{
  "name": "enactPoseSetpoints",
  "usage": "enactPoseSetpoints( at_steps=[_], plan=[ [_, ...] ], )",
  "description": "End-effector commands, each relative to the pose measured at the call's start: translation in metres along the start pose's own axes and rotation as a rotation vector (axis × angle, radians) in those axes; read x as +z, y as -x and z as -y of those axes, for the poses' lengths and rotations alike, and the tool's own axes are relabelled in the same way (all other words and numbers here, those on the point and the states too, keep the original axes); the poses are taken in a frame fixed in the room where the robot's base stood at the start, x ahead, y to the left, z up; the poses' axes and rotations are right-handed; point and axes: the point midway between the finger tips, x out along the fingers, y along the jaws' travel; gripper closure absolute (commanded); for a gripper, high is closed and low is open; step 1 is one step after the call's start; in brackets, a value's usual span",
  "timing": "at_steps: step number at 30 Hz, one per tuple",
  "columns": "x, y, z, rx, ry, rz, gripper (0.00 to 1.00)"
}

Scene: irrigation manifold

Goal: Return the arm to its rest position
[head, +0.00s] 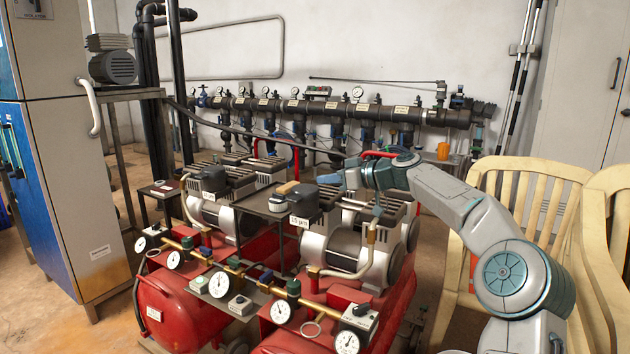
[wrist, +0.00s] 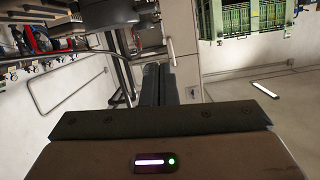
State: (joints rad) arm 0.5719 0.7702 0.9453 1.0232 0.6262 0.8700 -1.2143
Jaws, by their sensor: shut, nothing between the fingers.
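My arm (head: 480,220) rises from the lower right of the head view and reaches left over the red compressors. My gripper (head: 328,180) points left above the right compressor's motor, and its tips are hard to make out against the machinery. In the wrist view the two dark fingers of my gripper (wrist: 159,84) lie together with nothing between them. Whether the gripper touches anything below it cannot be told.
Red compressors (head: 185,300) with gauges fill the front. A pipe manifold (head: 330,110) runs along the back wall. An orange cup (head: 443,151) stands behind my arm. Cream chairs (head: 530,185) stand close at right. A cabinet (head: 85,190) stands at left, with bare floor before it.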

Motion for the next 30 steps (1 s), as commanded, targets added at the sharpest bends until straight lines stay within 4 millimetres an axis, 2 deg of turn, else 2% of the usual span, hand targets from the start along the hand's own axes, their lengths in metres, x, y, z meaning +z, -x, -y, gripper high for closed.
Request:
enactPoseSetpoints(
  at_steps=[5, 8, 13, 17, 20, 23, 26, 30],
  plan=[
    [-0.001, 0.012, 0.002, 0.0, -0.001, 0.004, 1.0],
    [-0.006, 0.008, 0.015, -0.008, -0.003, 0.044, 1.0],
    [-0.012, -0.008, 0.072, -0.011, -0.035, 0.242, 1.0],
    [-0.008, -0.002, 0.119, 0.033, -0.079, 0.435, 1.0],
    [-0.004, 0.015, 0.15, 0.091, -0.118, 0.564, 1.0],
    [-0.003, 0.041, 0.175, 0.167, -0.16, 0.674, 1.0],
    [-0.004, 0.073, 0.2, 0.253, -0.207, 0.765, 1.0],
    [-0.008, 0.127, 0.231, 0.387, -0.283, 0.858, 1.0]
  ],
)
